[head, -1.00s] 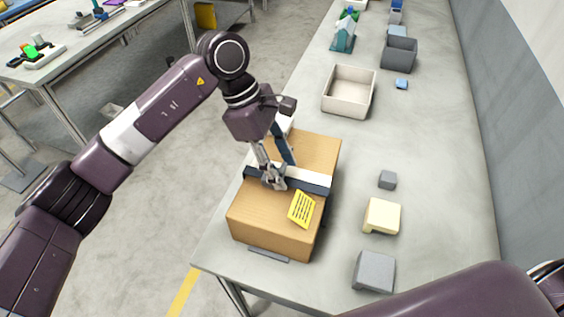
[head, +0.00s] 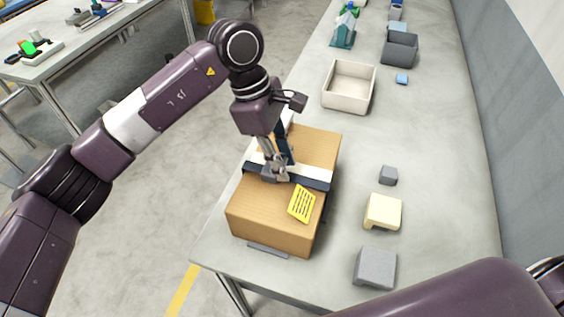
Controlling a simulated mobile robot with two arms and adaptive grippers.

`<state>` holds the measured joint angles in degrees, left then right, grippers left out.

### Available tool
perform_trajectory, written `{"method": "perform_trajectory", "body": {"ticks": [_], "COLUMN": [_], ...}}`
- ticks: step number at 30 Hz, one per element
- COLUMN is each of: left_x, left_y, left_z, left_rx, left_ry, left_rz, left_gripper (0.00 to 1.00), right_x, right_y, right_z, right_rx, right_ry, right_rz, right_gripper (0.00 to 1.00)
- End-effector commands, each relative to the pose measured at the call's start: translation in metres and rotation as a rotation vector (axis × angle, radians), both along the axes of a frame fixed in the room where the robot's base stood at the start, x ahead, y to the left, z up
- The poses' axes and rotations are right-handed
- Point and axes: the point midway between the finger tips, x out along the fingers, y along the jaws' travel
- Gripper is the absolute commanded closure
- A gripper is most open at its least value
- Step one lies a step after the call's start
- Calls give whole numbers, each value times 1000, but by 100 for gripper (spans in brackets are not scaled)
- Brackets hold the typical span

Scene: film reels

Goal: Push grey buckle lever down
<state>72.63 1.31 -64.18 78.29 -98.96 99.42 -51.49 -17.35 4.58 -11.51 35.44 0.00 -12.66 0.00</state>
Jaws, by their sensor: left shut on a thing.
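A cardboard box (head: 268,212) sits at the table's left edge with a dark strap (head: 312,182) across its top and a white band beside it. My left gripper (head: 276,176) points down at the strap on the box's top, at the buckle area. It is shut on a small grey part there, which I take to be the grey buckle lever (head: 268,174). The fingers hide most of the buckle, so the lever's angle cannot be read. My right gripper is not in view; only part of my right arm shows at the lower right.
A yellow label (head: 302,204) is on the box. To the right lie a small grey cube (head: 388,175), a cream block (head: 383,211) and a grey block (head: 375,268). A beige tray (head: 349,87) and a dark grey bin (head: 400,48) stand farther back.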

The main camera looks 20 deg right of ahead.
Motion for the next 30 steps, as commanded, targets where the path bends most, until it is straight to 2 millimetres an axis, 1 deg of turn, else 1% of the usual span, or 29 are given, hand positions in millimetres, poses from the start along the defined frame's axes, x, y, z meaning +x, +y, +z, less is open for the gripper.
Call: {"method": "perform_trajectory", "body": {"ticks": [1,3,12,21,30], "left_x": [0,-1,-6,-10,-11], "left_y": [-2,-4,-11,-16,-17], "left_z": [-2,-2,-4,-6,-7], "left_rx": [23,63,251,387,439], "left_ry": [-23,-51,-177,-267,-299], "left_rz": [-5,-4,-4,-2,-1], "left_gripper": [100,100,100,100,100], "right_x": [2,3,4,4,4], "right_y": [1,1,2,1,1], "right_z": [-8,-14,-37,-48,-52], "right_rx": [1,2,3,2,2], "right_ry": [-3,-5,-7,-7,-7], "right_rz": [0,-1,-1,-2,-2], "right_gripper": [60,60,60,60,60]}}
